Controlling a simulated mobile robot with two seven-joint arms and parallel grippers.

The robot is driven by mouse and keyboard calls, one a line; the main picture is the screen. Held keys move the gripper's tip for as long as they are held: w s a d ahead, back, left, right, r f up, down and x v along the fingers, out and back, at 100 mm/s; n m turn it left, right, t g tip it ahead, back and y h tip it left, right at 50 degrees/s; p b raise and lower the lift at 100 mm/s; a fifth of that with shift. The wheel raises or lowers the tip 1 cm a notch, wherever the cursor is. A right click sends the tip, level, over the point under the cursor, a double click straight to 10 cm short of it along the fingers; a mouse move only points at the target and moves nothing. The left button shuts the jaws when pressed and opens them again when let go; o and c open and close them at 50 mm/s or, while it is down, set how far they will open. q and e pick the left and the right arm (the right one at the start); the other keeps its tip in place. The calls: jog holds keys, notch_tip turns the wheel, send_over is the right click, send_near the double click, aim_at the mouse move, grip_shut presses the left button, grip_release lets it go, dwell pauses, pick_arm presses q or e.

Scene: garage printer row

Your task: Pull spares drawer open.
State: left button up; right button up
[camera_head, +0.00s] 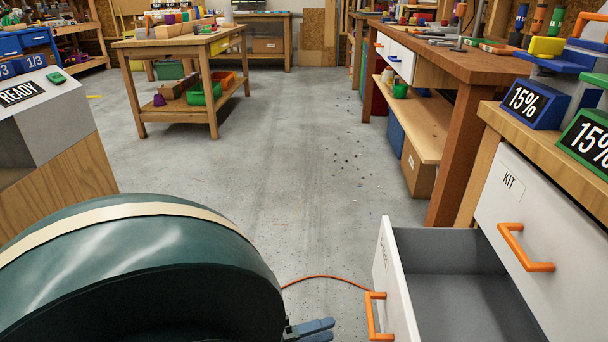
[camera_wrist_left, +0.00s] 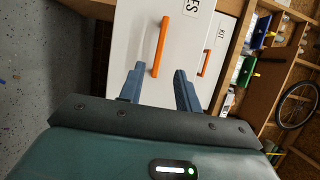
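The spares drawer (camera_head: 388,275) is the lower drawer at the lower right of the head view, pulled out with its empty grey inside (camera_head: 455,290) showing. Its orange handle (camera_head: 375,315) is on the white front. In the left wrist view the front (camera_wrist_left: 185,25) carries a label ending in "ES", and the handle (camera_wrist_left: 160,45) stands upright in the picture. My left gripper (camera_head: 328,330) is just left of the handle, with a small gap. In the wrist view its two fingers (camera_wrist_left: 160,75) are apart, on either side of the handle's lower end. My right gripper is not in view.
A shut drawer labelled KIT (camera_head: 520,215) with an orange handle is above right. A wooden workbench (camera_head: 460,65) stands beyond on the right and a wooden table (camera_head: 175,45) at the back left. The concrete floor (camera_head: 280,150) between them is open, with small scattered bits.

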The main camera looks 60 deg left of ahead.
pick_arm(q)
jog(key=v, duration=0.3)
jog(key=shift+s+a, duration=0.1)
jog(key=shift+s, duration=0.25)
dwell(0.3)
